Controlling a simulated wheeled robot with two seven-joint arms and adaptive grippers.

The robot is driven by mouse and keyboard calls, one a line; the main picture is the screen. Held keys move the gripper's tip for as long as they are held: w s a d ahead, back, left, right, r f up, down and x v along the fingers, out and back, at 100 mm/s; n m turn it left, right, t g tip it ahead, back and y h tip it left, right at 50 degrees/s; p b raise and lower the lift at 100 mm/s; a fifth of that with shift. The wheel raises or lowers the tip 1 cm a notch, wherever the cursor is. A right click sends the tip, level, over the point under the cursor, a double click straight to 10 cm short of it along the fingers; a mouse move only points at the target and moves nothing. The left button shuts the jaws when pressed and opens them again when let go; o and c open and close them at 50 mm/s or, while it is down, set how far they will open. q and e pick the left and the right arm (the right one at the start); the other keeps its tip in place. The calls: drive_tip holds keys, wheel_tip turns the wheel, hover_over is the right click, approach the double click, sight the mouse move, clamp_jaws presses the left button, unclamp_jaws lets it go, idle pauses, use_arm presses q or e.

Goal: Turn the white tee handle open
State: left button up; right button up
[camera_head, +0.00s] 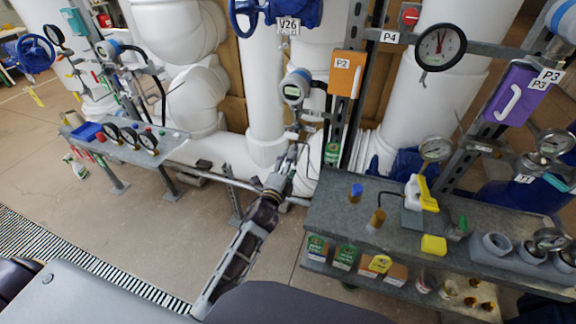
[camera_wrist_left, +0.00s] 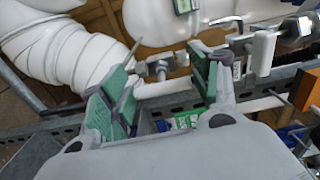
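In the left wrist view, my left gripper (camera_wrist_left: 165,85) is open, with its green-padded fingers apart and nothing between the pads. A white bar-shaped handle on a short stem (camera_wrist_left: 262,52), which looks like the white tee handle, stands just right of the right finger. A greyer tee-shaped fitting (camera_wrist_left: 160,68) shows beyond the gap between the fingers. I cannot tell contact with either. In the head view my left gripper (camera_head: 288,165) is at the pipework below a round transmitter (camera_head: 296,87); the fingers and handle are too small to make out there. My right gripper is not in view.
A grey shelf (camera_head: 330,205) with bottles and boxes stands at the right. An orange P2 box (camera_head: 347,74) hangs on a strut above. A gauge bench (camera_head: 180,150) is at the left. White pipes (camera_head: 265,80) stand behind. The floor (camera_head: 150,220) between is clear.

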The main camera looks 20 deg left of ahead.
use_arm(q)
drive_tip(key=shift+o, duration=0.4)
drive_tip(key=shift+s, duration=0.45)
drive_tip(key=s, duration=1.1)
drive_tip(key=shift+a, duration=0.2)
drive_tip(key=shift+s, duration=0.1)
drive_tip(key=shift+a, duration=0.1)
idle(0.6)
